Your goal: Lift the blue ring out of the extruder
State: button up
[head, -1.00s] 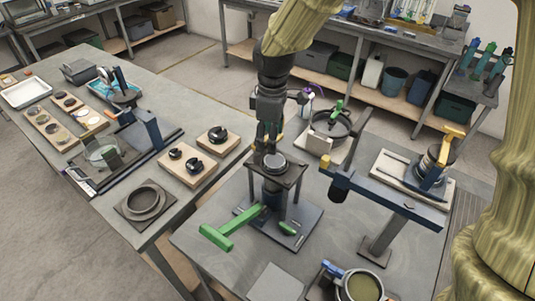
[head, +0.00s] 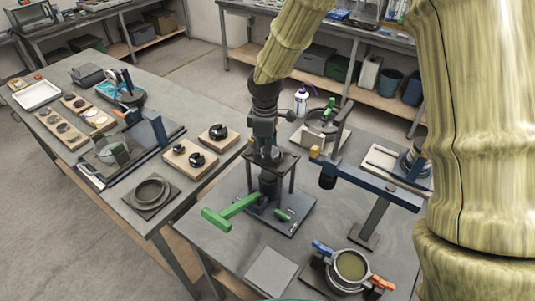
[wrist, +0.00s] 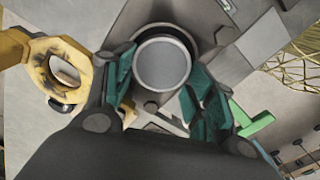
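The extruder (head: 283,212) stands on the near bench, with a square top plate on posts and a green lever (head: 230,210) reaching to the left. In the wrist view a round grey cylinder top (wrist: 162,65) with a dark rim around it sits between my teal fingers. I see no clearly blue ring; which of these round parts it is, I cannot tell. My gripper (head: 268,153) is at the top plate in the head view. Its fingers (wrist: 160,85) are apart on either side of the cylinder in the wrist view; contact is unclear.
A dark blue beam (head: 375,182) with a yellow end is close to the right of the extruder. A clamped round vessel (head: 350,268) stands at the front right. A pot (head: 322,122) is behind. A flat grey plate (head: 271,271) lies in front. The left bench holds boards and a dark ring.

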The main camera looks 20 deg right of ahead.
jog(key=shift+w+d+f, duration=0.15)
jog(key=c, duration=0.3)
jog(key=shift+s+d, duration=0.1)
jog(key=shift+s, duration=0.2)
jog(key=shift+c, duration=1.1)
jog(key=shift+w+r, duration=0.15)
jog(key=shift+r, duration=0.1)
